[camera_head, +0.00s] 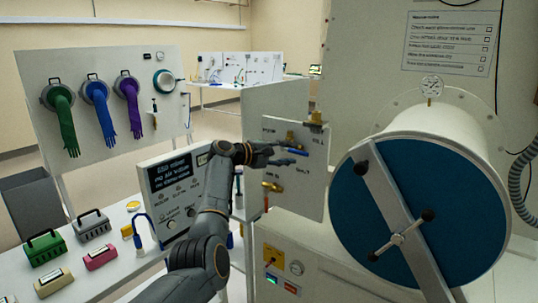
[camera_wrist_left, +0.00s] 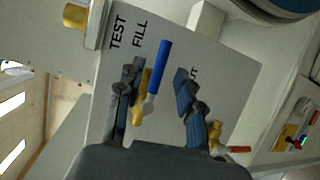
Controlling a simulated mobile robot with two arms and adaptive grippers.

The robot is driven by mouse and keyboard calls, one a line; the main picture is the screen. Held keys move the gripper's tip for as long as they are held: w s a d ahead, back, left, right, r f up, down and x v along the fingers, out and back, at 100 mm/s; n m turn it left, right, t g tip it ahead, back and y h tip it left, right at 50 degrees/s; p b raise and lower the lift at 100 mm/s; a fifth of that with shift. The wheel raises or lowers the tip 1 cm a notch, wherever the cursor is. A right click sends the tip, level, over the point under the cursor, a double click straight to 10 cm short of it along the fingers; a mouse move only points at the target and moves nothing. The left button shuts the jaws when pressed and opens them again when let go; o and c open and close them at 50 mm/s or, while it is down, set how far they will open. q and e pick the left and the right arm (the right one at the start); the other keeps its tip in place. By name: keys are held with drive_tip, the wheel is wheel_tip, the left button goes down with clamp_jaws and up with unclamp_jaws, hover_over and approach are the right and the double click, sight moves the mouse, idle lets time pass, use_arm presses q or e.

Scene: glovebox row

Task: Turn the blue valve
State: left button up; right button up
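The blue valve has a blue lever (camera_head: 297,152) on a brass body, mounted on a pale upright panel (camera_head: 313,180). In the left wrist view the blue lever (camera_wrist_left: 158,66) stands between my spread fingers, with the brass body (camera_wrist_left: 139,108) below it. My left gripper (camera_head: 268,152) is at the panel, in front of the valve. In the left wrist view the left gripper (camera_wrist_left: 157,77) is open, with a finger on either side of the lever and a gap visible to the right finger. The left finger is close to the brass body; contact cannot be told. My right gripper is out of view.
A red-handled valve (camera_wrist_left: 238,149) sits on the same panel, and a brass fitting (camera_head: 315,120) is at its top. A control box (camera_head: 173,190) stands left of the panel. A large drum with a blue door (camera_head: 445,205) is close on the right.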

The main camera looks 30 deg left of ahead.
use_arm(q)
drive_tip(key=v, duration=0.7)
drive_tip(key=shift+s, duration=0.2)
idle(0.4)
